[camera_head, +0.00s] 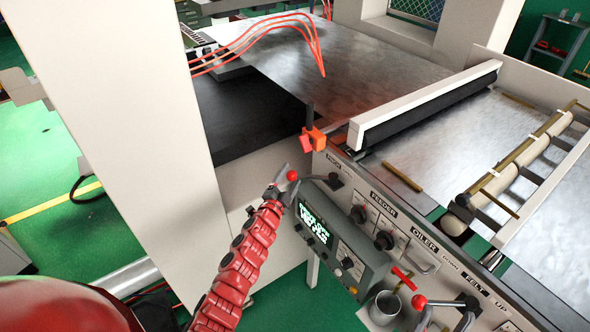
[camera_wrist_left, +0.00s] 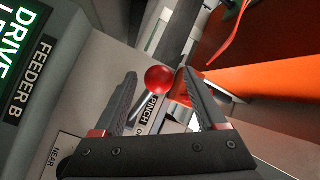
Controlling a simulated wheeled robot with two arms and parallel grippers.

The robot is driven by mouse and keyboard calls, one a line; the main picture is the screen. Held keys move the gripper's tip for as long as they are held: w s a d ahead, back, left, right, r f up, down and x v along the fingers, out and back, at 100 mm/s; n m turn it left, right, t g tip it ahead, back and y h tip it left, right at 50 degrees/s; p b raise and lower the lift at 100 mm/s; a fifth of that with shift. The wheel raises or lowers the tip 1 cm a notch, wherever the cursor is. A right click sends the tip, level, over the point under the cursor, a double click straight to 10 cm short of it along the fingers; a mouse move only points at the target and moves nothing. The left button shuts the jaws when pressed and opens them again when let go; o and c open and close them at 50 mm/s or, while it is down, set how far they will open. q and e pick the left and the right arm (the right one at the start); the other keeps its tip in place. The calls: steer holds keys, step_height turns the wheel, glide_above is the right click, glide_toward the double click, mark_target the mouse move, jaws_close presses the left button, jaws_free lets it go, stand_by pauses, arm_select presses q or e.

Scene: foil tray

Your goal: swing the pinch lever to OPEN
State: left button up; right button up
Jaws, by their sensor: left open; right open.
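The pinch lever shows its red ball knob in the head view (camera_head: 292,176) and in the left wrist view (camera_wrist_left: 159,80). Its thin rod runs to a dark pivot on the grey press panel. A PINCH label (camera_wrist_left: 150,108) shows behind it; the lever's position words are not readable. My left gripper (camera_head: 283,184) is at the knob, with my red arm reaching up from below. In the left wrist view its two dark fingers (camera_wrist_left: 160,95) are open, with the knob between their tips and visible space on both sides. My right gripper is not in view.
A control box with a green display (camera_head: 313,224) sits just below the lever. An orange block (camera_head: 315,138) juts above it. FEEDER knobs (camera_head: 384,240) and another red-knobbed lever (camera_head: 419,302) are farther right. A pale column (camera_head: 130,100) stands left.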

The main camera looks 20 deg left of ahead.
arm_select(q)
steer(key=w, duration=0.3)
steer(key=shift+w+d+f, duration=0.15)
steer(key=shift+w+d, duration=0.05)
steer(key=shift+w, duration=0.5)
jaws_close()
stand_by(1.0)
